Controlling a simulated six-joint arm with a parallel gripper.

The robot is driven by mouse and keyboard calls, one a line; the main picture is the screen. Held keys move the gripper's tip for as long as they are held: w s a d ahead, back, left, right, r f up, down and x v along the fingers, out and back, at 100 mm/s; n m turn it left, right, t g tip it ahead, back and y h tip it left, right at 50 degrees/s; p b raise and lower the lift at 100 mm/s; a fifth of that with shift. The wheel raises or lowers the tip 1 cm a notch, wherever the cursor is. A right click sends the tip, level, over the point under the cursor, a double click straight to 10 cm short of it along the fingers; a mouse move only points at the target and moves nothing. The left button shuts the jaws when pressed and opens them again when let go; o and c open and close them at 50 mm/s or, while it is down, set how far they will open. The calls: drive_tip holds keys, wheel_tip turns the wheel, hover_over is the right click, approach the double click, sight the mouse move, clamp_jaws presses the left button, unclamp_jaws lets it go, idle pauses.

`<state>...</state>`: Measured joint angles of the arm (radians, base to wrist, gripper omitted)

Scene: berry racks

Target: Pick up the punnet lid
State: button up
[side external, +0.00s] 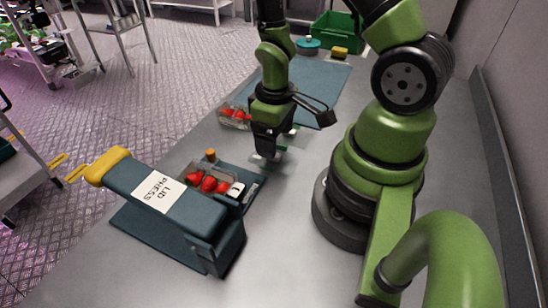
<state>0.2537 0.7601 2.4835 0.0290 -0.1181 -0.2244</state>
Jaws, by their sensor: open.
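My gripper (276,146) points down just above the grey bench, its jaws open. A pale, see-through patch shows low by its fingertips; I cannot tell whether it is the punnet lid or part of the fingers. No lid stands out clearly elsewhere. A clear punnet of red strawberries (207,183) sits in the dark blue lid press (215,243), left of and nearer the camera than my gripper. Another clear punnet with strawberries (235,116) stands just behind and left of my gripper.
The press's yellow-ended handle (107,166) reaches out to the left. A blue mat (325,78) lies behind my gripper. A teal round object (308,46), a yellow block (339,52) and a green crate (334,32) stand at the far end.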

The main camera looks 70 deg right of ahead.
drive_tip(key=shift+f, duration=2.35)
drive_tip(key=shift+s, duration=0.1)
drive_tip(key=c, duration=0.7)
